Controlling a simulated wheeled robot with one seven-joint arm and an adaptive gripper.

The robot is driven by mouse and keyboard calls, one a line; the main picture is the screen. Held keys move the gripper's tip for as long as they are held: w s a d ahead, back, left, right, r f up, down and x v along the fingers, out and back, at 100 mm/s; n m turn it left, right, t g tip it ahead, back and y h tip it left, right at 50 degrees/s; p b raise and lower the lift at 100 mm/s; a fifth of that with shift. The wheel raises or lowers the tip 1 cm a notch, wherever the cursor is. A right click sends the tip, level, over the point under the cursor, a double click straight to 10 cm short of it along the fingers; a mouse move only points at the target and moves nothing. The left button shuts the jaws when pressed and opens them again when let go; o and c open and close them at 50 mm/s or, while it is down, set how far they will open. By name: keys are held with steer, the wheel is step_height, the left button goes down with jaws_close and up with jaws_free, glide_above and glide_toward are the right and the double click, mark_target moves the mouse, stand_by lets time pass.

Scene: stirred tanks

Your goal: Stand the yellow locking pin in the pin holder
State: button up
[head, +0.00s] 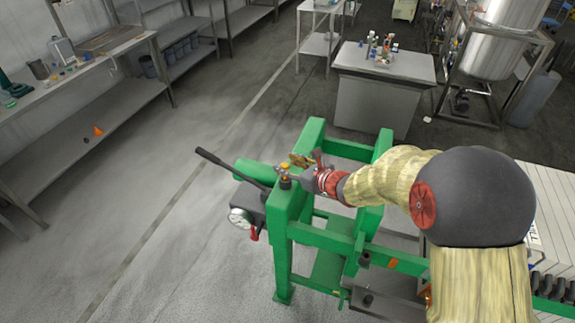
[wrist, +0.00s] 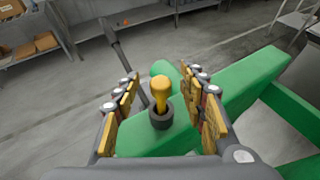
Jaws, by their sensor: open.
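The yellow locking pin (wrist: 161,92) stands upright, its lower end inside a dark round holder (wrist: 160,118) on the green frame (wrist: 235,92). How deep it sits is hidden by the rim. My gripper (wrist: 163,88) is open, with its yellow-padded fingers apart on the left and right of the pin and a visible gap on both sides. In the head view, the pin's yellow top (head: 285,167) and the dark holder (head: 286,183) show at the frame's left end, just left of my gripper (head: 300,163).
A black lever (head: 232,168) and a round gauge (head: 240,217) are at the frame's left. A dark cylinder (head: 365,258) is on the near rail. A grey cabinet (head: 375,100) stands behind. The floor to the left is open.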

steer(key=v, duration=1.1)
steer(key=shift+s+d, duration=0.2)
steer(key=shift+s, duration=0.15)
steer(key=shift+r, duration=0.15)
steer(key=s+f+n+g+h, duration=0.25)
steer(key=s+n+g, duration=0.55)
steer(key=s+n, duration=1.1)
steer(key=s+d+r+n+t+h+b, duration=0.3)
steer(key=s+d+r+n+h, duration=0.3)
steer(key=s+d+r+n, duration=0.3)
steer(key=d, duration=0.2)
steer(key=shift+s+d+r, duration=0.2)
steer(key=shift+s+d, duration=0.15)
